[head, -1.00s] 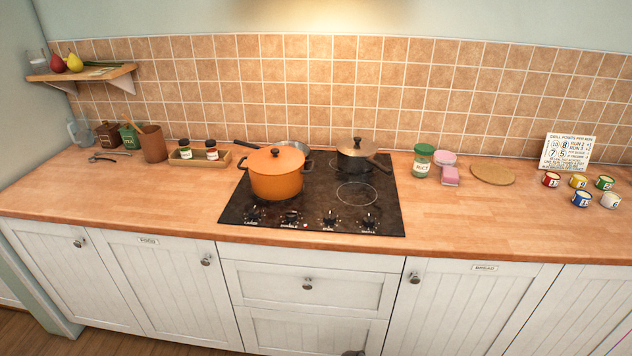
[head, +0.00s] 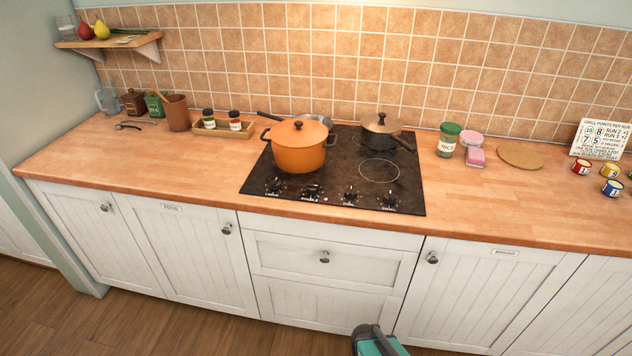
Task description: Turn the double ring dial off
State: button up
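The black cooktop (head: 232,205) is set into the wooden counter. Several small dials stand in a row along its front edge: a far left dial (head: 273,188), a second dial (head: 310,192), a third dial (head: 350,197) and a far right dial (head: 388,202). Their labels and pointer settings are too small to read, so I cannot tell which is the double ring dial. My gripper is not in view. A teal and dark grey part (head: 374,342) shows at the bottom edge; it may be mine, but no fingers show.
An orange pot (head: 298,150) stands just behind the left dials. A dark lidded pan (head: 381,133) and a steel pan (head: 318,119) are farther back. A green-lidded jar (head: 448,139) stands right of the cooktop. The counter front and floor (head: 150,310) are clear.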

aim_at(312, 188)
jog(key=z, duration=0.35)
jog(key=k, duration=1.25)
jog(key=u, duration=0.4)
jog(key=i, duration=1)
